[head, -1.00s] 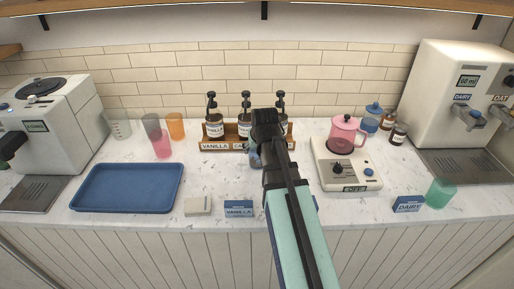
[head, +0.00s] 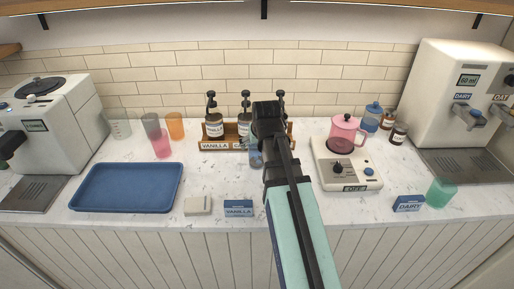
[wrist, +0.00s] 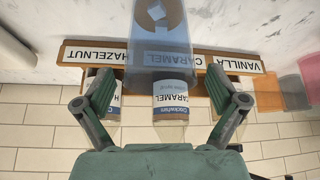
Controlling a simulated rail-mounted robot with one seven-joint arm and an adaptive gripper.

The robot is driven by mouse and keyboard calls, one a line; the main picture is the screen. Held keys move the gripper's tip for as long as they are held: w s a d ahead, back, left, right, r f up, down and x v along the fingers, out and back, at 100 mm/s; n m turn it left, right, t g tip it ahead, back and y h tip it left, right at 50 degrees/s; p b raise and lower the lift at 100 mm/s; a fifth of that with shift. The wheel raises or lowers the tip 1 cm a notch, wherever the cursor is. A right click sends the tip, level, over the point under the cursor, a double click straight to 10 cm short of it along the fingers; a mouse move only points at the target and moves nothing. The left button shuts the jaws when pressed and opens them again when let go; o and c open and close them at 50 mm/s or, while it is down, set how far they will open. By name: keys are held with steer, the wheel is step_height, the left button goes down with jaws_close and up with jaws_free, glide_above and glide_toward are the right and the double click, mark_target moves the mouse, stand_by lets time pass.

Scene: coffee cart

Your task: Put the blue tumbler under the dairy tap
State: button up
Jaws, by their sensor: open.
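The translucent blue tumbler (wrist: 160,50) fills the top middle of the wrist view, in front of the syrup rack. In the head view only a sliver of the tumbler (head: 256,158) shows beside my arm. My gripper (wrist: 163,90) is open, with its green fingers spread wide to either side of the tumbler's near end; I cannot tell whether they touch it. In the head view my arm mostly hides the gripper. The dairy tap (head: 463,111) is on the white dispenser (head: 445,85) at the right, above a dark drip tray (head: 465,168).
The syrup rack (head: 215,146) stands behind the tumbler. A green cup (head: 440,193) and a dairy card (head: 408,204) are at the right front. A blue tray (head: 127,188) lies left.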

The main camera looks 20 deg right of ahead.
steer(key=v, duration=0.8)
steer(key=shift+s+r+b, duration=0.2)
steer(key=shift+r+b, duration=0.1)
steer(key=shift+b, duration=0.05)
steer(key=shift+c, duration=0.4)
steer(key=shift+a+f, duration=0.1)
steer(key=d+f+m+t+y+p, duration=0.1)
steer(key=d+m+t+y+p, duration=0.3)
steer(key=m, duration=1)
steer(key=f+m+t+y+p, duration=0.1)
steer(key=m+t+y, duration=0.5)
steer(key=m, duration=0.7)
steer(key=y+p, duration=0.1)
glide_toward(250, 144)
steer(key=shift+w+a+r+g, duration=0.15)
steer(key=shift+w+a+g, duration=0.2)
steer(key=shift+w, duration=0.5)
steer(key=shift+p+x, duration=0.5)
steer(key=shift+x, duration=0.55)
steer(key=shift+p+x, duration=0.95)
steer(key=shift+x, duration=1.85)
steer(key=shift+s, duration=0.1)
steer(key=c, duration=1.4)
